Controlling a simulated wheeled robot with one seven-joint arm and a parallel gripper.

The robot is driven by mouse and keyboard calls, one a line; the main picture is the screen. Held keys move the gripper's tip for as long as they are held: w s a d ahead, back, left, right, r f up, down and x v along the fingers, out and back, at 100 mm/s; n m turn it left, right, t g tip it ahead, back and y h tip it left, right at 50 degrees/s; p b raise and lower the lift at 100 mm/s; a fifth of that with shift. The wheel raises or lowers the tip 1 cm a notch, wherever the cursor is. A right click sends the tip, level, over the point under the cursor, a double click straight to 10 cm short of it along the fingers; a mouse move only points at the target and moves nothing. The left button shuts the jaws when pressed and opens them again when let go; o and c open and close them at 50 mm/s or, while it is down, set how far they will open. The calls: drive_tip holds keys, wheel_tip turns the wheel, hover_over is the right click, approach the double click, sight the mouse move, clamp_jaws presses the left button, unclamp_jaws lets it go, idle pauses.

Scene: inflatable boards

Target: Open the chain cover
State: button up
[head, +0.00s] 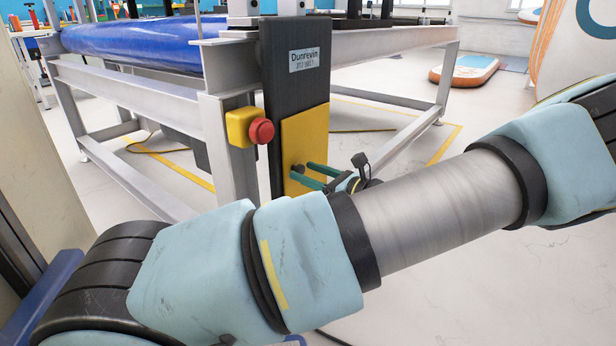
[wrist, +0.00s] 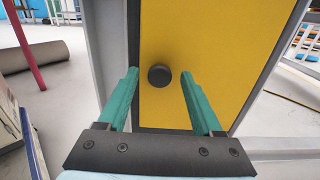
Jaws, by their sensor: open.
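The chain cover is a yellow panel (head: 305,135) low on a dark upright housing, and in the head view it looks shut. A round dark knob (wrist: 159,75) sits on the yellow panel (wrist: 205,45) in the wrist view. The knob also shows in the head view (head: 297,170). My gripper (wrist: 158,80) has two green fingers, one on each side of the knob with gaps left and right. In the head view my gripper (head: 308,172) points at the lower part of the panel. Whether the fingers touch the panel is unclear.
The dark housing (head: 285,75) bears a "Dunrevin" label. A red button (head: 262,131) on a yellow box (head: 239,126) is mounted just left of the panel. A grey metal frame (head: 150,100) carries a blue inflatable board (head: 140,42). The floor at right is mostly clear.

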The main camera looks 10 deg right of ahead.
drive_tip(key=shift+w+a, duration=0.1)
drive_tip(key=shift+a, duration=0.05)
drive_tip(key=shift+c, duration=0.2)
clamp_jaws()
idle(0.3)
idle(0.9)
